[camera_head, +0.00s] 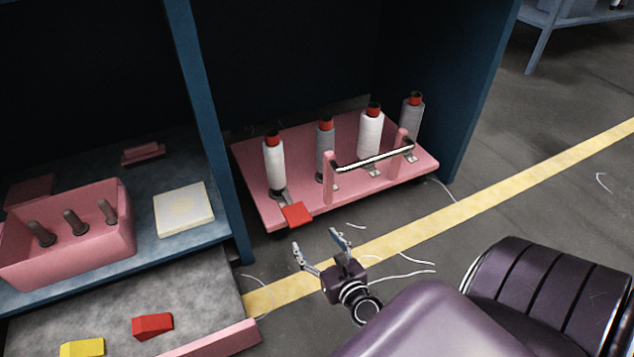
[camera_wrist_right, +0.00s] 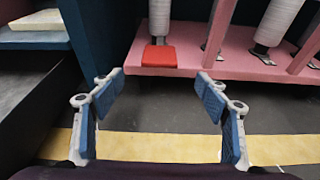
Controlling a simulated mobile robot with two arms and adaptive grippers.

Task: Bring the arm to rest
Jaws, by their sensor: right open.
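My right gripper (camera_head: 318,246) is open and empty, in the lower middle of the head view. It is in front of the pink cart and apart from it. In the right wrist view its two blue-padded fingers (camera_wrist_right: 160,92) are spread wide with only floor between them. My left gripper is not in view.
A pink cart (camera_head: 345,195) with a handle (camera_head: 372,158) carries several thread spools (camera_head: 371,135) and a red block (camera_head: 296,214). At left, a shelf holds a pink bin (camera_head: 95,255) and a pale square pad (camera_head: 184,208). A blue post (camera_head: 208,120) stands between. Thread scraps lie on the floor.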

